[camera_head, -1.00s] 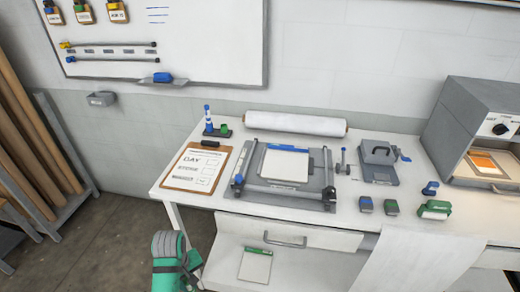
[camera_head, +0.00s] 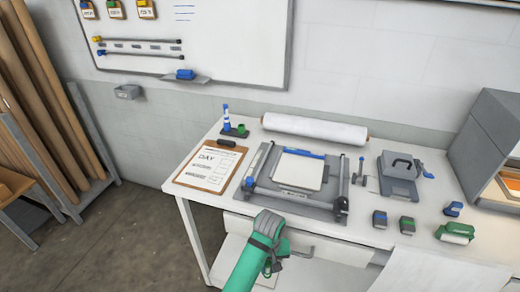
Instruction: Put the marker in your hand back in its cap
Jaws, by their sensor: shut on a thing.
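On the far left of the white table stands a small dark stand (camera_head: 235,133). An upright blue and white marker-like piece (camera_head: 226,117) and a short green piece (camera_head: 241,129) sit on it. I cannot tell at this size whether either one is an open cap. My green and grey arm rises from the bottom edge in front of the table. Its jaws cannot be made out, and no marker shows in them.
A clipboard (camera_head: 208,168) with a dark object at its top lies in front of the stand. The grey press (camera_head: 265,186) with a white pad is right of it, and a white roll (camera_head: 315,131) lies behind. Small stamps (camera_head: 380,219) are at the right. Floor is open at the left.

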